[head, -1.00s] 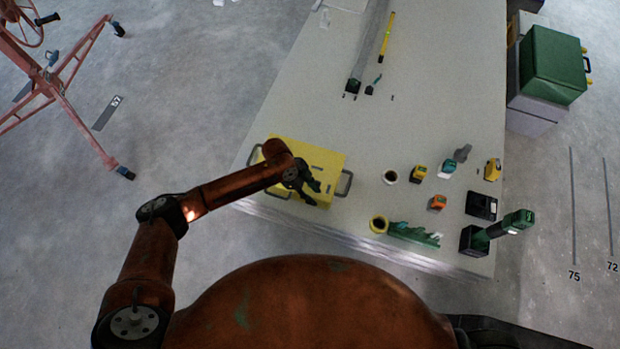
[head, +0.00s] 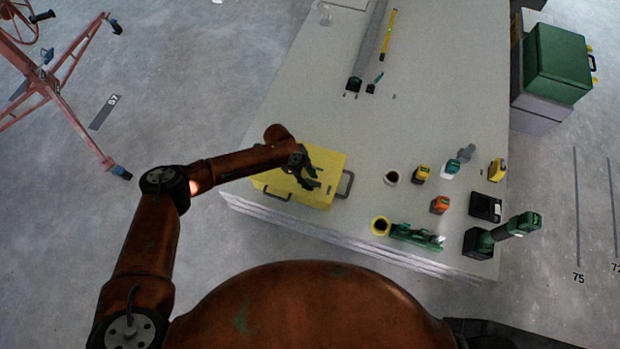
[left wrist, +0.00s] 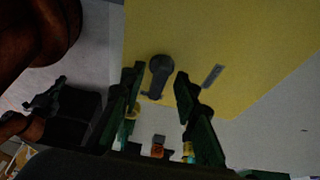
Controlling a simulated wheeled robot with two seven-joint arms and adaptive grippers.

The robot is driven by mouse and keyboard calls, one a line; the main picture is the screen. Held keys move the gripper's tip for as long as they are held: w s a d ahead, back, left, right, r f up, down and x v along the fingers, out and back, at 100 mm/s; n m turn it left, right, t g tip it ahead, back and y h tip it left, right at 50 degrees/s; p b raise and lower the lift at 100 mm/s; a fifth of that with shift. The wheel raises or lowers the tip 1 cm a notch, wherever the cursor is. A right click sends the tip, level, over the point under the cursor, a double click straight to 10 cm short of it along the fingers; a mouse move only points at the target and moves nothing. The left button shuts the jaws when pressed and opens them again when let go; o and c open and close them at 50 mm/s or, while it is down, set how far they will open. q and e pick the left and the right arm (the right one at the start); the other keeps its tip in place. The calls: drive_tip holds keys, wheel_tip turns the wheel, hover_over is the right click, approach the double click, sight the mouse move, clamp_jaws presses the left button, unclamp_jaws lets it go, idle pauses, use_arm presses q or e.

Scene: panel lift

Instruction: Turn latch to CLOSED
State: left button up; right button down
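A yellow panel (head: 325,165) with metal handles lies on the table near its front left corner. In the left wrist view the yellow panel (left wrist: 225,40) carries a dark grey latch knob (left wrist: 160,70) with a narrow stem and a grey slot-like mark beside it. My left gripper (head: 312,180) is over the panel. In the left wrist view its two green-black fingers (left wrist: 160,75) are apart, with the knob showing between the tips; contact cannot be told. A dark gripper-like shape on a rusty arm, seemingly my right gripper (left wrist: 45,98), shows at the left edge, its fingers unclear.
A yellow level (head: 388,35) lies farther back. The table middle (head: 340,120) is clear.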

use_arm(q)
drive_tip(key=shift+c, duration=0.4)
clamp_jaws()
